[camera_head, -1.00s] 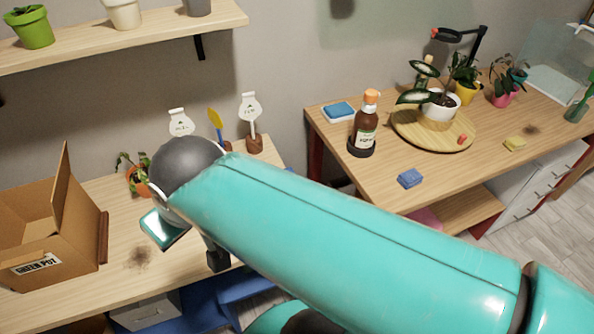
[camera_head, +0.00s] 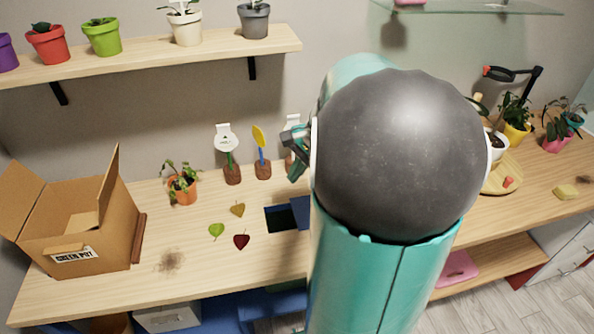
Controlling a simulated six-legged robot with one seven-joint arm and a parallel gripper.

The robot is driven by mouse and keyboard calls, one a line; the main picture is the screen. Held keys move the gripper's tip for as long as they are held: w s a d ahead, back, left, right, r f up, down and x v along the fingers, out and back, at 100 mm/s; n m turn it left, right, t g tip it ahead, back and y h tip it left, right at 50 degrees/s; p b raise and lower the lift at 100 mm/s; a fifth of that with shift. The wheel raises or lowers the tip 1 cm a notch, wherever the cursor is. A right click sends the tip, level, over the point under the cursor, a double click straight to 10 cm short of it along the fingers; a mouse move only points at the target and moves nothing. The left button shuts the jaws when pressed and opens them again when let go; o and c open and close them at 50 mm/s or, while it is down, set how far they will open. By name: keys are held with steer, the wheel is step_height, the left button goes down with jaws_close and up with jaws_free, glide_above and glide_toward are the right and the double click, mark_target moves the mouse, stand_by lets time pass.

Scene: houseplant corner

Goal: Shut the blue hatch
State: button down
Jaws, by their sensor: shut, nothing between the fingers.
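The blue hatch (camera_head: 301,211) is a blue panel at the right side of a dark rectangular opening (camera_head: 280,218) in the wooden bench top. The opening shows dark, so it is uncovered at least on its left part. My arm hides the right part of the hatch. My gripper (camera_head: 296,152) shows only in part, at the left edge of my large grey arm joint, above and behind the hatch in the picture. It is shut and empty, apart from the hatch as far as I can see.
Three leaves (camera_head: 238,209) lie left of the opening. Plant labels (camera_head: 228,152) in brown bases and an orange pot (camera_head: 183,186) stand behind. An open cardboard box (camera_head: 85,225) is at the left. A shelf (camera_head: 150,54) with several pots is above. My arm blocks the middle right.

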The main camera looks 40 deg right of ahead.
steer(key=s+d+f+m+t, duration=0.1)
steer(key=s+d+f+m, duration=0.3)
steer(key=d, duration=0.3)
steer(key=s+d+f+m+t, duration=0.1)
steer(key=s+d+f+m, duration=0.25)
steer(key=d, duration=0.45)
steer(key=s+d+f+m+t, duration=0.1)
steer(key=s+d+f+m, duration=0.2)
steer(key=d+f+m, duration=0.3)
steer(key=w+a+f+n, duration=0.1)
steer(key=w+a+f, duration=0.3)
steer(key=w+f, duration=0.3)
steer(key=shift+w+a+y, duration=0.3)
steer(key=shift+w+y, duration=0.1)
steer(key=shift+w, duration=0.45)
steer(key=shift+f, duration=0.1)
glide_toward(303, 216)
steer(key=w+a+f, duration=0.2)
steer(key=w, duration=0.1)
steer(key=w+a+f, duration=0.1)
steer(key=w, duration=0.1)
steer(key=shift+a+f, duration=0.1)
steer(key=shift+a, duration=0.1)
steer(key=shift+n, duration=0.25)
steer(key=v, duration=1.4)
steer(key=shift+s+d, duration=0.15)
steer(key=shift+s, duration=0.1)
